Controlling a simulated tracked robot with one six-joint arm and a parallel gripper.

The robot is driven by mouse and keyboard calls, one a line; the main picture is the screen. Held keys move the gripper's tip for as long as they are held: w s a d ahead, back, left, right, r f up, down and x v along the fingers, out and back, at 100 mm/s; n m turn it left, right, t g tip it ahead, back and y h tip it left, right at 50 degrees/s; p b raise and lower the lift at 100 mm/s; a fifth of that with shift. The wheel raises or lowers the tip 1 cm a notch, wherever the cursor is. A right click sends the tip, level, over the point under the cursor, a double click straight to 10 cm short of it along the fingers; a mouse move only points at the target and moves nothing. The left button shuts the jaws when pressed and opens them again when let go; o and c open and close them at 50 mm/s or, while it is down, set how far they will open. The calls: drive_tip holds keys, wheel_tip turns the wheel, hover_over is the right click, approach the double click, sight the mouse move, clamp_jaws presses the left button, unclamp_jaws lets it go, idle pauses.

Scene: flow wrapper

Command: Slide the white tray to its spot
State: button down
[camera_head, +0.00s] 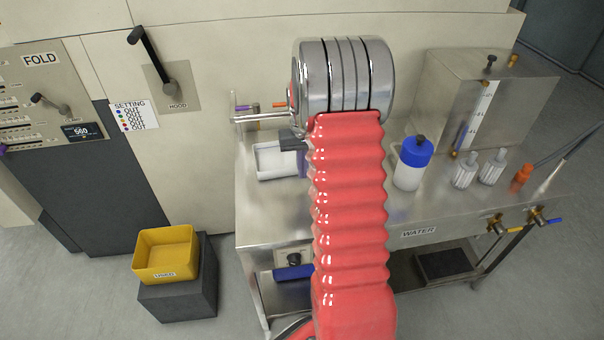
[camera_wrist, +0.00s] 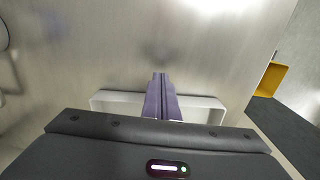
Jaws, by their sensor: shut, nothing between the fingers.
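The white tray (camera_head: 265,160) lies at the left end of the metal table, close to the machine wall. It looks empty where I can see inside. My gripper (camera_head: 303,163) is at the tray's right side, mostly hidden behind my red-sleeved arm. In the wrist view, the purple fingers (camera_wrist: 160,82) are closed together with nothing between them. The white tray (camera_wrist: 208,102) shows on both sides of the fingers there, its middle hidden by them and its near part by the dark gripper body. I cannot tell whether the fingers touch the tray. No marked spot is clear to me.
A blue-capped bottle (camera_head: 411,165), white ribbed pieces (camera_head: 465,172) and an orange bottle (camera_head: 522,177) stand on the table (camera_head: 262,222) to the right. A metal tank (camera_head: 500,90) stands behind. A yellow bin (camera_head: 165,255) sits off the table at left.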

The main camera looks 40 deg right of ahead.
wheel_tip(320, 180, up, 7)
idle(0.3)
idle(0.5)
drive_tip(key=s+a+r+n+t, duration=0.2)
drive_tip(key=s+a+r, duration=0.2)
drive_tip(key=s+a, duration=0.3)
drive_tip(key=s+a+r+n+t, duration=0.1)
drive_tip(key=s+a+r, duration=0.4)
drive_tip(key=a, duration=0.9)
drive_tip(key=s+a+r+n+t, duration=0.2)
drive_tip(key=s+a+r+n, duration=0.1)
drive_tip(key=s+a, duration=0.6)
drive_tip(key=shift+a+r+t, duration=0.3)
drive_tip(key=shift+a+r, duration=0.35)
drive_tip(key=shift+r, duration=0.25)
drive_tip(key=shift+d, duration=0.15)
